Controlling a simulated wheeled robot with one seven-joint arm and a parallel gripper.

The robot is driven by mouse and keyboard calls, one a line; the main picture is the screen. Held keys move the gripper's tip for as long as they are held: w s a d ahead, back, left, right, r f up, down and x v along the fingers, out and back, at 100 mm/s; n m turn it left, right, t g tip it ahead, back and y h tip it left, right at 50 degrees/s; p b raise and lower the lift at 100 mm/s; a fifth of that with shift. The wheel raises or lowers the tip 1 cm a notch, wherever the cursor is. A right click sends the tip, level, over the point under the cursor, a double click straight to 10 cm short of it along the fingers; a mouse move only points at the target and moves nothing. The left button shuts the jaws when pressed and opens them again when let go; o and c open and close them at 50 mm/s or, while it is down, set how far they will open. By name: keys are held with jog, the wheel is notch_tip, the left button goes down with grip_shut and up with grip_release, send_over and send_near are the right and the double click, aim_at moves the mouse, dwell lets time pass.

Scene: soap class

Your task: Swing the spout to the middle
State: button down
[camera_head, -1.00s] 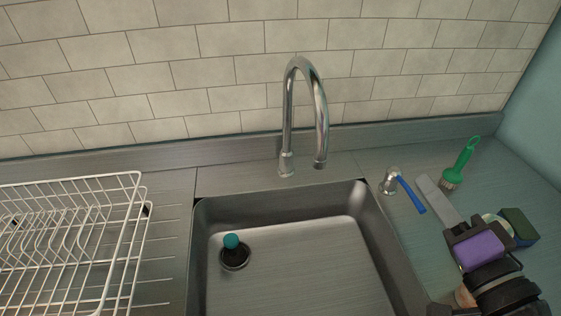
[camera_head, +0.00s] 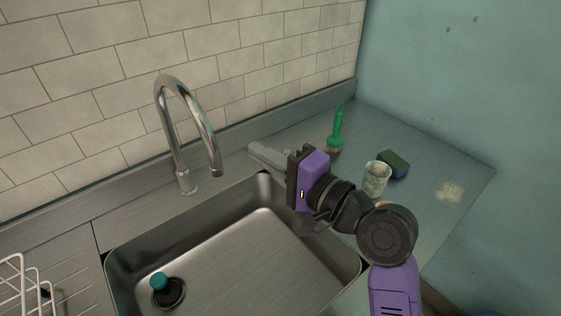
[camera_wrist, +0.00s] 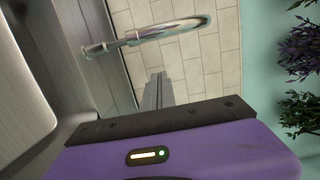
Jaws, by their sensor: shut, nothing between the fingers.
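The chrome spout (camera_head: 204,127) rises as a gooseneck from its base (camera_head: 186,184) behind the sink. Its outlet end hangs down to the right of the base, near the sink's back edge. In the wrist view the spout (camera_wrist: 180,28) lies sideways above the fingers. My gripper (camera_head: 254,149) is shut and empty, with its grey fingers pointing left toward the spout. A visible gap separates the fingertips from the spout's outlet in the head view. The fingers also show in the wrist view (camera_wrist: 156,77). The blue tap lever is not visible now, likely behind my gripper.
A green brush (camera_head: 337,130), a cup (camera_head: 376,178) and a sponge (camera_head: 393,165) stand on the right counter. A white dish rack (camera_head: 22,275) is at the lower left. The tiled wall (camera_head: 250,45) is close behind the spout.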

aim_at(218, 161)
jog(key=a, duration=0.2)
jog(key=s+a+p, duration=0.1)
jog(key=a, duration=0.1)
jog(key=shift+a, duration=0.15)
jog(key=shift+s, duration=0.1)
jog(key=shift+s+a+r+p, duration=0.1)
jog(key=shift+s+a+p, duration=0.45)
jog(key=shift+a+p, duration=0.2)
jog(key=shift+s+a, duration=0.25)
jog(key=shift+s, duration=0.1)
jog(key=shift+w, duration=0.1)
